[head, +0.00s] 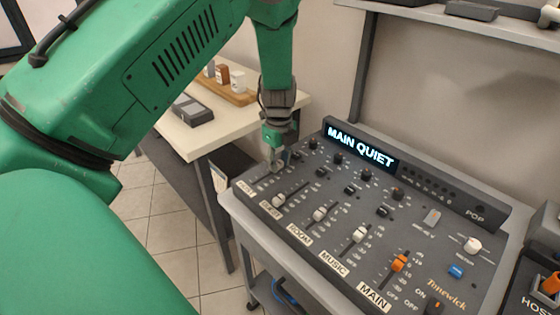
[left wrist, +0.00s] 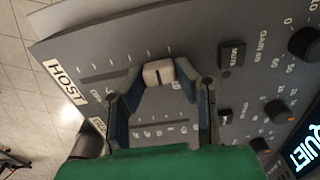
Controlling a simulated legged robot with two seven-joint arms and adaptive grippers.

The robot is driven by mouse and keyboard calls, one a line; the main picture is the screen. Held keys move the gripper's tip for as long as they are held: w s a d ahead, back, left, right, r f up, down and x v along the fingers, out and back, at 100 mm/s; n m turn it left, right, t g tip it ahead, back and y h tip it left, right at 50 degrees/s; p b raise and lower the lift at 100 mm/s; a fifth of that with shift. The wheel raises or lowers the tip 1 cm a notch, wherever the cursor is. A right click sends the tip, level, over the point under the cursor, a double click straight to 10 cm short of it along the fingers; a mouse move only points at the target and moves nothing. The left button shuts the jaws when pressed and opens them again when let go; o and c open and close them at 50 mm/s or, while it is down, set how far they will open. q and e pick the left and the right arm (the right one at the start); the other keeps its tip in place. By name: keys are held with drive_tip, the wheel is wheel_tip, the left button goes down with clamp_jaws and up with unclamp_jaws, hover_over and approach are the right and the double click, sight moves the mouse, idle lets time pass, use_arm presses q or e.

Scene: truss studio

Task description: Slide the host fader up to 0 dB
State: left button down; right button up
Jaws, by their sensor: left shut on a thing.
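The host fader's white cap with a dark line (left wrist: 158,72) sits between my left gripper's fingertips (left wrist: 160,78) in the left wrist view, in line with the HOST label (left wrist: 65,82). My left gripper (head: 277,160) is shut on this cap, at the far left strip of the dark mixing console (head: 330,225) in the head view. There the gripper hides most of the cap. The scale marks beside the cap are too small or covered to read its level. My right gripper is not in view.
White faders for guest (head: 279,200), room (head: 319,214) and music (head: 360,234) and an orange main fader (head: 399,263) stand to the right. The console's display (head: 360,147) reads MAIN QUIET. A pale table (head: 200,130) stands behind on the left.

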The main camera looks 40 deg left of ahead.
use_arm(q)
drive_tip(key=shift+s+a, duration=0.15)
drive_tip(key=shift+s, duration=0.15)
drive_tip(key=c, duration=1.3)
unclamp_jaws()
drive_tip(key=shift+o, duration=0.4)
drive_tip(key=shift+a, duration=0.15)
drive_tip(key=shift+a, duration=0.1)
wheel_tip(320, 180, up, 12)
drive_tip(key=shift+f, duration=0.2)
